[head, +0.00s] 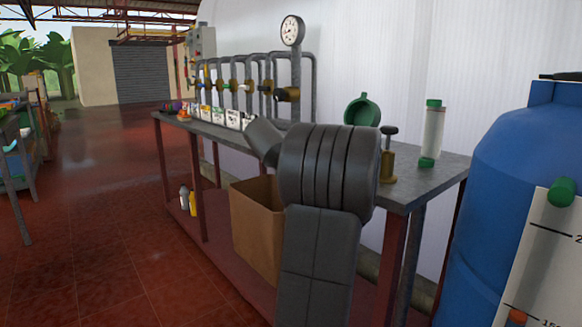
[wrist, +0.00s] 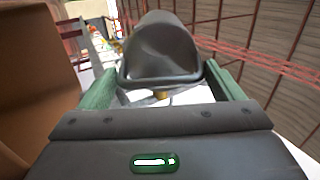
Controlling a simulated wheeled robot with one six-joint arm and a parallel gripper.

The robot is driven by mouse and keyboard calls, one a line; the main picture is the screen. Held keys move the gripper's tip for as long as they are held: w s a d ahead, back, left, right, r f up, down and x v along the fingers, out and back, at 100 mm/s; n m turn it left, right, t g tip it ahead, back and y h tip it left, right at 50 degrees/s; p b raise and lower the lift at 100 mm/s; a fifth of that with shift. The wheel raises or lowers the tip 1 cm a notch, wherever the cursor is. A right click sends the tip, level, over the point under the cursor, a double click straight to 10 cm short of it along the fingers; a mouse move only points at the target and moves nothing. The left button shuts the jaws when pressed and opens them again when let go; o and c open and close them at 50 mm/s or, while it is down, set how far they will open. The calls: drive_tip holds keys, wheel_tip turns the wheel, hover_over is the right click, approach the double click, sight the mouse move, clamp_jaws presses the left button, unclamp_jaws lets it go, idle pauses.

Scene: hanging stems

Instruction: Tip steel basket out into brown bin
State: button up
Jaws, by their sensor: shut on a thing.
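The steel basket (wrist: 162,48), dark grey and smooth, sits between the green fingers of my gripper (wrist: 160,78) in the wrist view. The gripper is shut on it near its rim. The basket's inside and contents are hidden. A large brown surface, probably the bin (wrist: 32,70), fills the left of the wrist view, close beside the gripper. In the head view my gripper is hidden behind my arm.
The grey workbench (head: 425,172) carries pipes with a gauge (head: 292,31), small white cartons (head: 226,117), a green funnel-like piece (head: 362,109) and a clear tube (head: 432,134). A blue tank (head: 500,150) stands at right.

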drive_tip(key=shift+w+a+f+h, duration=0.15)
drive_tip(key=shift+f, duration=0.4)
drive_tip(key=shift+w+a+f+h, duration=0.1)
drive_tip(key=shift+f+h, duration=0.05)
drive_tip(key=shift+f, duration=0.4)
drive_tip(key=shift+a+r+p, duration=0.1)
drive_tip(key=shift+r+p, duration=0.2)
drive_tip(key=shift+p, duration=0.45)
drive_tip(key=p, duration=0.1)
drive_tip(key=g+h+p, duration=0.1)
drive_tip(key=shift+w+a+r+p, duration=0.2)
drive_tip(key=shift+w+r+p, duration=0.05)
drive_tip(key=shift+w+p, duration=0.1)
drive_tip(key=shift+w+a+r+g+p, duration=0.1)
drive_tip(key=shift+a+r+g+p, duration=0.15)
drive_tip(key=shift+g+p, duration=0.5)
drive_tip(key=r+p, duration=0.1)
drive_tip(key=p, duration=0.2)
drive_tip(key=d+r+g+h+p, duration=0.1)
drive_tip(key=p, duration=0.2)
drive_tip(key=shift+r+h, duration=0.2)
drive_tip(key=shift+h, duration=0.1)
drive_tip(key=g+p, duration=0.1)
drive_tip(key=p, duration=0.2)
drive_tip(key=r+g+h+p, duration=0.1)
drive_tip(key=p, duration=0.2)
drive_tip(key=shift+s+r, duration=0.25)
drive_tip(key=shift+d+f, duration=0.1)
drive_tip(key=shift+f, duration=0.05)
drive_tip(key=shift+p, duration=0.35)
